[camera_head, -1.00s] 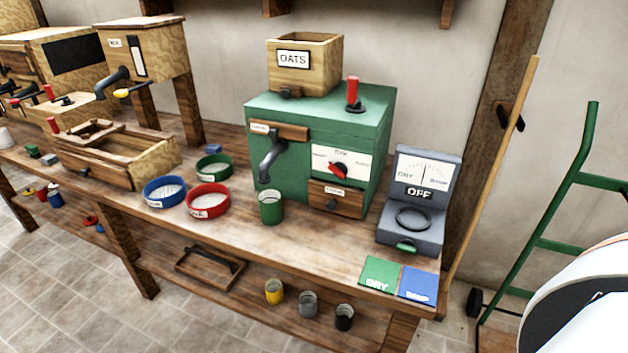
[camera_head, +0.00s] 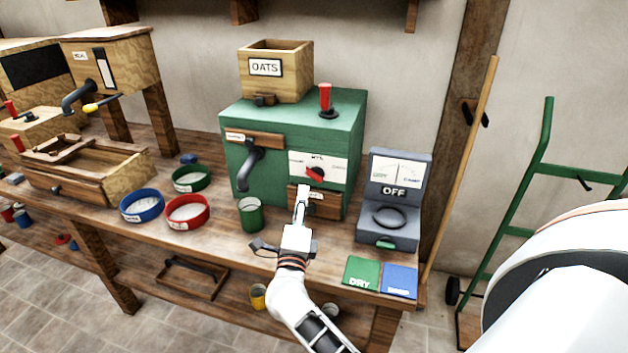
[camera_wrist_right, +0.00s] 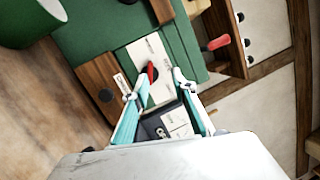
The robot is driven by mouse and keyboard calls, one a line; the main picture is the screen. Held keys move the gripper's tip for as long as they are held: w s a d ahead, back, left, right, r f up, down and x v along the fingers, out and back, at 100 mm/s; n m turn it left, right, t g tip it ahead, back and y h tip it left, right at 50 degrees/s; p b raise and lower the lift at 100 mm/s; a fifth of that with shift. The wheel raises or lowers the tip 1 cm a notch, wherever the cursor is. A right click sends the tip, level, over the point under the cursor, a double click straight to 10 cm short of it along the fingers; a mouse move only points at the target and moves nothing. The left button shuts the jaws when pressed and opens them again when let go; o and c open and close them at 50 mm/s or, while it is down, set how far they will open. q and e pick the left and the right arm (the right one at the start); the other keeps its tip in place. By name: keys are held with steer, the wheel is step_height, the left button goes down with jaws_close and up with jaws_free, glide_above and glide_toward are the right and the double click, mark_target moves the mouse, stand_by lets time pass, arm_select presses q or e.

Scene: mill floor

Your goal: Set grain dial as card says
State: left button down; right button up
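The grain dial is a red knob (camera_head: 315,174) on a white panel (camera_head: 338,170) on the front of the green mill (camera_head: 290,125). The panel's lettering is too small to read for certain. My right gripper (camera_head: 302,192) is in front of the mill, just below and left of the knob. In the right wrist view its two fingers (camera_wrist_right: 156,88) are spread and empty, with the red knob (camera_wrist_right: 151,72) ahead between their tips, seemingly apart from them. A box labelled OATS (camera_head: 265,68) stands on the mill. No separate instruction card is clearly readable. My left gripper is out of view.
A grey meter reading OFF (camera_head: 394,193) stands right of the mill, with green DRY (camera_head: 361,272) and blue (camera_head: 399,281) plates before it. A green cup (camera_head: 250,215), a red-ringed sieve (camera_head: 187,211) and a blue one (camera_head: 142,205) are left of my right gripper.

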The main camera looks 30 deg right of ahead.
mark_target(316, 179)
steer(key=w+d+m+g, duration=0.1)
steer(key=w+d+m, duration=0.1)
steer(key=w+d+f+m+g, duration=0.1)
steer(key=w+d+m, duration=0.1)
steer(key=d, duration=0.1)
steer(key=w+d+m+g+p, duration=0.1)
steer(key=w+d+g, duration=0.1)
steer(key=d, duration=0.1)
steer(key=shift+w+d+f+m+h, duration=0.1)
steer(key=shift+w+f+m+h, duration=0.05)
steer(key=shift+w+m+h, duration=0.2)
steer(key=shift+s, duration=0.1)
jaws_close()
